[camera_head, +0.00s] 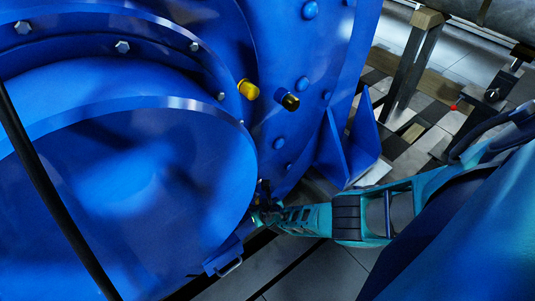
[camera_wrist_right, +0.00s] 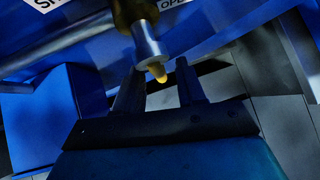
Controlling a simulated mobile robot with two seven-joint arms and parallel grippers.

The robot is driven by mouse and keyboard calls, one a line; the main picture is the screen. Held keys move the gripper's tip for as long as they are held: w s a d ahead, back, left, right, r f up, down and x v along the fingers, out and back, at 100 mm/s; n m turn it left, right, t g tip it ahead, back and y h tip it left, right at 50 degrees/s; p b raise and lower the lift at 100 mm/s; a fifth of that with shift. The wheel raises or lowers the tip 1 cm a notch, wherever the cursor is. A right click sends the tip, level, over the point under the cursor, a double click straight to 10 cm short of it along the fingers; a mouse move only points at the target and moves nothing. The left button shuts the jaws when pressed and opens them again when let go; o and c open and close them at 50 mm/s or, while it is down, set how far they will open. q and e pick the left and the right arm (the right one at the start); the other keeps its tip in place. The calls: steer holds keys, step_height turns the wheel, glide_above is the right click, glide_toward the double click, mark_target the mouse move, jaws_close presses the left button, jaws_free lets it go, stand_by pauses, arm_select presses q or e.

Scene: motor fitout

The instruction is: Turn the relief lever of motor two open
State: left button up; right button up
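Motor two is taken to be the large blue housing (camera_head: 130,170) filling the left of the head view. My right gripper (camera_head: 266,213) reaches its lower right edge, where the small parts are dark and hard to make out. In the right wrist view a brass and metal lever (camera_wrist_right: 147,40) with a yellow tip points down from the blue housing. My right gripper (camera_wrist_right: 158,82) has its two dark fingers apart, with the yellow tip between or just beyond the fingertips. I cannot tell whether they touch. My left gripper is not in view.
A wooden and metal stand (camera_head: 412,60) is at back right, over tiled floor.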

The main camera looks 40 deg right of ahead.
steer(key=p+v, duration=0.5)
steer(key=v, duration=0.5)
steer(key=shift+s+r+p, duration=0.3)
stand_by(0.4)
